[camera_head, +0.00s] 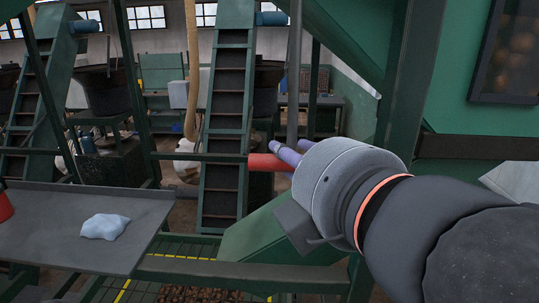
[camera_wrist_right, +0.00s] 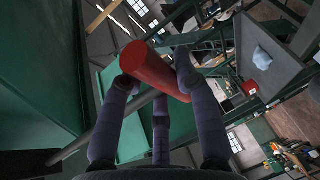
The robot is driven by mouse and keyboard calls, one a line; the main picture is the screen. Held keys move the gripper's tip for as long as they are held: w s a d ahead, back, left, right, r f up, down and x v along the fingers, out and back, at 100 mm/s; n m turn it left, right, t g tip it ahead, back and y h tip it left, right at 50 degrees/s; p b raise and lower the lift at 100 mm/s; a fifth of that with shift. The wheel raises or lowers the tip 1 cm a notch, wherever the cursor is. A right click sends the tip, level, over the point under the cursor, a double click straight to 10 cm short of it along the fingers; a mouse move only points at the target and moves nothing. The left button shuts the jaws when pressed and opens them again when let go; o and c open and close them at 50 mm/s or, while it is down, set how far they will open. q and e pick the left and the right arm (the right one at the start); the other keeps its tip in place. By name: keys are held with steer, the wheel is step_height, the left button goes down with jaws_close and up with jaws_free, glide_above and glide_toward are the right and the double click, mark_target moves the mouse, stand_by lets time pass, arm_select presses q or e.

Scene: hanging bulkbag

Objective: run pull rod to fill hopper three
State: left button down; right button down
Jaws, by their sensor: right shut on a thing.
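My right gripper (camera_head: 284,156) comes in from the right in the head view, its purple-grey fingers closed on a red handle (camera_head: 265,163). In the right wrist view the fingers (camera_wrist_right: 160,82) wrap around the same red cylindrical handle (camera_wrist_right: 150,67), which sticks out past them at both ends. A grey rod (camera_wrist_right: 110,127) meets the handle area in the wrist view. In the head view a grey vertical rod (camera_head: 294,75) runs up behind the fingers. The palm hides part of the handle's right end. I cannot tell which hopper is number three. My left gripper is not in view.
A grey table (camera_head: 120,258) with a pale blue cloth (camera_head: 105,226) stands at the lower left. A green cleated conveyor (camera_head: 229,110) rises left of the handle. Green frame posts (camera_head: 402,75) and a green beam (camera_head: 255,276) stand close around my right arm.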

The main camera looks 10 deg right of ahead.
step_height(320, 180, down, 6)
steer(key=b, duration=0.5)
steer(key=shift+d, duration=0.15)
steer(key=c, duration=1)
jaws_free()
steer(key=shift+o, duration=0.5)
steer(key=shift+d+f, duration=0.1)
steer(key=shift+d, duration=0.15)
steer(key=shift+a, duration=0.2)
steer(key=v, duration=1.2)
steer(key=shift+d, duration=0.1)
